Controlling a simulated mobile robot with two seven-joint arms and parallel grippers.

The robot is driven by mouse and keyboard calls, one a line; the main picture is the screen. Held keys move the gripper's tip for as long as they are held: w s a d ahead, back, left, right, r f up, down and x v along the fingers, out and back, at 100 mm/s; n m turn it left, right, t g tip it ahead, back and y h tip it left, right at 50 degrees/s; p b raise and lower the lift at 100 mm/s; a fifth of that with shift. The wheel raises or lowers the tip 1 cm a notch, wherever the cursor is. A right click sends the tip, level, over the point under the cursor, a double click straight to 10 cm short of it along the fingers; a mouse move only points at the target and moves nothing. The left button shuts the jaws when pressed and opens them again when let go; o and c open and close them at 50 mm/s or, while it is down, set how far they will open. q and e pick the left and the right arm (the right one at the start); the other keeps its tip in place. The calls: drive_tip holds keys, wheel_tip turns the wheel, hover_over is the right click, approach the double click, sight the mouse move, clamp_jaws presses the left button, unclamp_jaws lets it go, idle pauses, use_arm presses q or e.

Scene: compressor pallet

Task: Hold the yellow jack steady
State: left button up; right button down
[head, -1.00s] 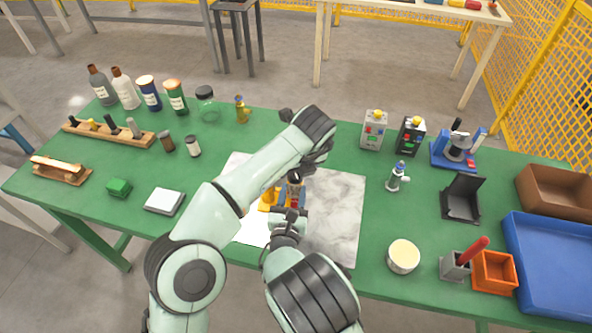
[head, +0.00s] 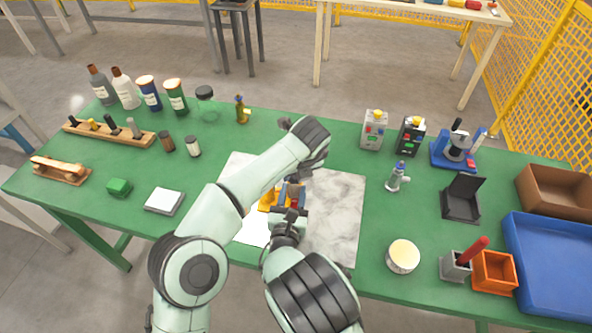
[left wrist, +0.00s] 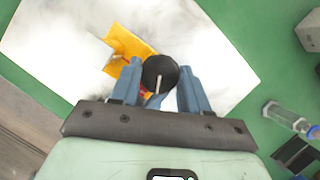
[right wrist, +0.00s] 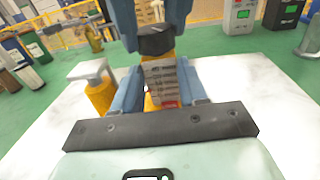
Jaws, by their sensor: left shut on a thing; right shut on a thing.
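The yellow jack (head: 267,199) stands upright on a pale marbled plate (head: 343,207), mostly hidden by my arms in the head view. In the right wrist view, my right gripper (right wrist: 161,98) is shut on the jack's body, with a fingertip on either side of its striped grey label. A yellow side cylinder with a grey fitting stands to the left. My left gripper (left wrist: 161,84) comes down from above and is shut on the jack's round black top (left wrist: 160,73). Its blue fingers also show in the right wrist view, above the right gripper.
A white-topped block (head: 164,202) lies to the left. Bottles and two control boxes line the back. The green table (head: 230,150) is clear behind the plate.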

use_arm(q)
drive_tip(key=m+h, duration=0.1)
drive_tip(key=m, duration=0.1)
drive_tip(key=m+h, duration=0.1)
drive_tip(key=m, duration=0.1)
drive_tip(key=shift+a+m, duration=0.2)
drive_tip(key=shift+m, duration=0.2)
drive_tip(key=m+h, duration=0.1)
drive_tip(key=m, duration=0.1)
drive_tip(key=m+h, duration=0.1)
drive_tip(key=m, duration=0.2)
drive_tip(key=shift+g, duration=0.4)
drive_tip(key=m, duration=0.3)
drive_tip(key=m+g+h, duration=0.1)
drive_tip(key=m, duration=0.1)
drive_tip(key=shift+w+a+m+g, duration=0.1)
drive_tip(key=shift+w+m+g, duration=0.05)
drive_tip(key=shift+m+g, duration=0.2)
drive_tip(key=m, duration=0.2)
drive_tip(key=m+g, duration=0.1)
drive_tip(key=m, duration=0.1)
drive_tip(key=shift+w+r+g+h, duration=0.15)
drive_tip(key=shift+g+h, duration=0.1)
drive_tip(key=shift+h, duration=0.15)
drive_tip(key=shift+a+m, duration=0.1)
drive_tip(key=shift+m, duration=0.25)
drive_tip(key=o, duration=1.1)
drive_tip(key=shift+c, duration=0.2)
